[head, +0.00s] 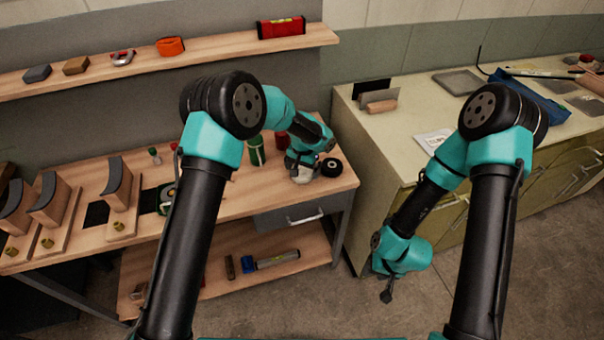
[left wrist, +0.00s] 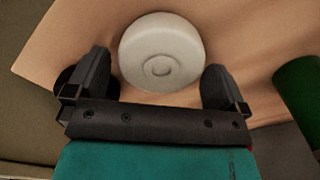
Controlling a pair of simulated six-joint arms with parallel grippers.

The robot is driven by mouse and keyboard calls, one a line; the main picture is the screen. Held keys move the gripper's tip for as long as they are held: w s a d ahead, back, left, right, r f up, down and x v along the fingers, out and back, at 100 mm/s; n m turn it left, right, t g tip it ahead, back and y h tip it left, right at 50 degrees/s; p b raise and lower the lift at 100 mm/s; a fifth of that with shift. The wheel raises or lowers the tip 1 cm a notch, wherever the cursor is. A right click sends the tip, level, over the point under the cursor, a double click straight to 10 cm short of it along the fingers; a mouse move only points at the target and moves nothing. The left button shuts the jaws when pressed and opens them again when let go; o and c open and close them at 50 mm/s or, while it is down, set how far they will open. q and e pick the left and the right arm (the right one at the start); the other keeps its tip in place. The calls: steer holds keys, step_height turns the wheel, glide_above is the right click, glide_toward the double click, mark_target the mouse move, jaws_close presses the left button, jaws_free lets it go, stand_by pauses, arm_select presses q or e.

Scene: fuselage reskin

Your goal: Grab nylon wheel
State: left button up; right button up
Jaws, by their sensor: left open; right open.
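The nylon wheel (left wrist: 160,50) is a white disc with a small raised hub, lying on the wooden bench top (left wrist: 60,30) in the left wrist view. In the head view it is a pale shape (head: 303,177) partly hidden under my left gripper (head: 300,165). In the left wrist view the two black fingers of my left gripper (left wrist: 157,88) are open, one on each side of the wheel's near part, with gaps beside it. My right gripper (head: 386,292) is open and empty, hanging low in front of the green cabinet.
A black wheel (head: 331,167) lies just right of the nylon wheel, near the bench's right end. A green can (head: 256,150) stands to its left. Curved blocks on wooden stands (head: 118,195) fill the bench's left part. A shelf (head: 215,55) runs along the wall above.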

mark_target(303, 169)
arm_select(q)
steer(key=shift+f, duration=0.15)
stand_by(0.3)
steer(key=c, duration=0.8)
steer(key=shift+r, duration=0.5)
step_height(303, 169, up, 3)
steer(key=shift+f, duration=0.1)
steer(key=s, duration=1)
steer(key=s+r, duration=0.1)
steer(key=s, duration=0.5)
steer(key=shift+r, duration=0.1)
